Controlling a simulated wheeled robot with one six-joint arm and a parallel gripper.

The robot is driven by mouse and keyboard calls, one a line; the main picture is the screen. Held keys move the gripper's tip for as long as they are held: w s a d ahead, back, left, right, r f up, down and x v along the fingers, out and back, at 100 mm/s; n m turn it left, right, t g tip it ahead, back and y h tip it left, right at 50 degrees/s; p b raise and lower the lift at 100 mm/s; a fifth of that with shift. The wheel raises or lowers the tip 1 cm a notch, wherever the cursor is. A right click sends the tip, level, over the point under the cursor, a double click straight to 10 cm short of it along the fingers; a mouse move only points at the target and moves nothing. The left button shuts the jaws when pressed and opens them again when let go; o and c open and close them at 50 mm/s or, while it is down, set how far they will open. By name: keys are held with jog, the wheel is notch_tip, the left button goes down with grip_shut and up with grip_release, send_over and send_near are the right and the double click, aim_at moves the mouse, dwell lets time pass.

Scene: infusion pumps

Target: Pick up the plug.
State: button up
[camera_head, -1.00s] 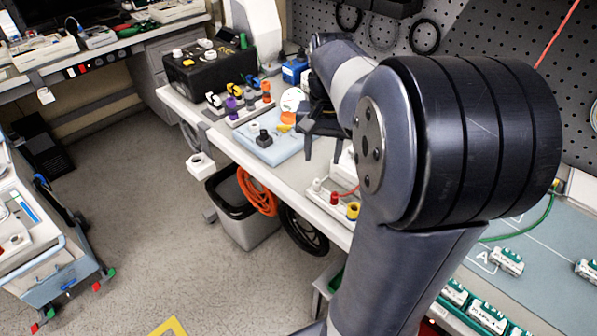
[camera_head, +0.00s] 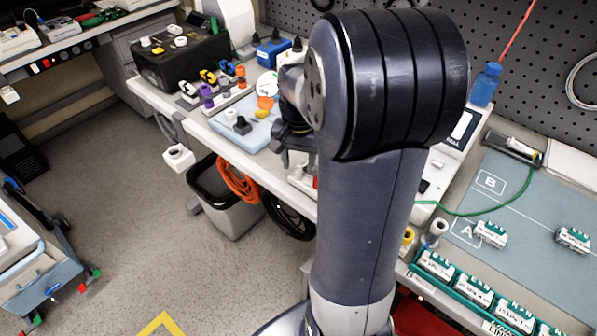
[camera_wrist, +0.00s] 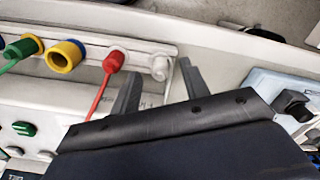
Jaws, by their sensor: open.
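Several plug-like connectors sit along a pale rail (camera_wrist: 205,86) in the wrist view. They are a green one (camera_wrist: 22,46), a yellow and blue one (camera_wrist: 64,56), a red one (camera_wrist: 113,61) with a red cord, and a small white one (camera_wrist: 159,66) at the rail's end. I cannot tell which is the plug meant. My gripper (camera_wrist: 160,72) is open, its two dark fingers on either side of the white one, with nothing held. In the head view my gripper (camera_head: 284,152) is over the bench, mostly hidden behind my arm. A black plug-like piece (camera_head: 242,126) stands on a light blue tray (camera_head: 262,142).
A black box (camera_head: 175,62) and a row of coloured connectors (camera_head: 208,92) stand farther back on the bench. A grey bin (camera_head: 226,208) and coiled orange cable (camera_head: 238,178) are below the bench edge. Green-capped packs (camera_head: 470,290) lie at right.

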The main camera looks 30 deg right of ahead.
jog(key=shift+f, duration=0.45)
grip_shut()
